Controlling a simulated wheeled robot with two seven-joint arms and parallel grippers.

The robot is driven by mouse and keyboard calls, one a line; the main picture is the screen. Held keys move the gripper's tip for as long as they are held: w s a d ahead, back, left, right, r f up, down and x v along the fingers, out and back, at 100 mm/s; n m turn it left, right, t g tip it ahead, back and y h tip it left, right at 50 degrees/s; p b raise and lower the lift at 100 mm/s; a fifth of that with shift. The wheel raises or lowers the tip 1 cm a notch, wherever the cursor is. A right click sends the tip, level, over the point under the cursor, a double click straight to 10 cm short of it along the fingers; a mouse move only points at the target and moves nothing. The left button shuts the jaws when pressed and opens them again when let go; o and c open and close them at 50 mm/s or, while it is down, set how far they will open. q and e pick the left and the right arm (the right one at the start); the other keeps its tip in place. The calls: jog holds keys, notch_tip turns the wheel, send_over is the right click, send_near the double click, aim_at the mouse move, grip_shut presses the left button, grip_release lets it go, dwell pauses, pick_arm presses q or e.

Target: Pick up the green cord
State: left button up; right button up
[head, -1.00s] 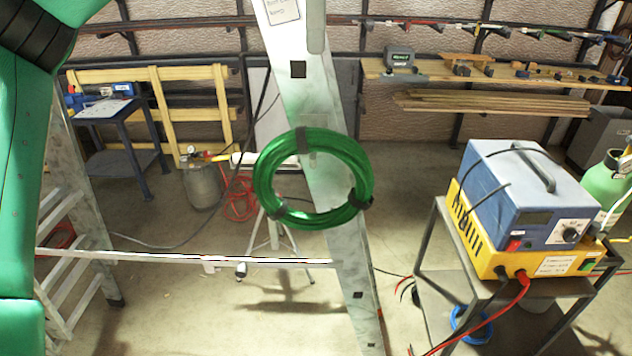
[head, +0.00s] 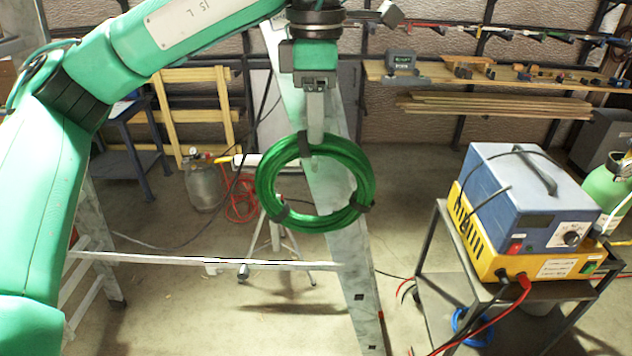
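The green cord (head: 365,175) is a round coil with black ties, upright in front of a slanted metal ladder rail (head: 340,240). What it hangs from is hidden. My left gripper (head: 315,137) points down from above, and its grey finger overlaps the top of the coil beside the upper black tie. The fingers are seen edge-on, so I cannot tell whether they are open, shut, or touching the cord. My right gripper is not in view.
A cart (head: 428,275) with a blue and yellow machine (head: 530,200) stands at right, beside a green gas bottle (head: 607,183). A thin pale bar (head: 190,260) crosses below the coil. A wall shelf (head: 440,72) with tools is behind.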

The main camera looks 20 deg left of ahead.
pick_arm(q)
jog(key=shift+f, duration=1.1)
grip_shut()
jog(key=shift+r, duration=0.1)
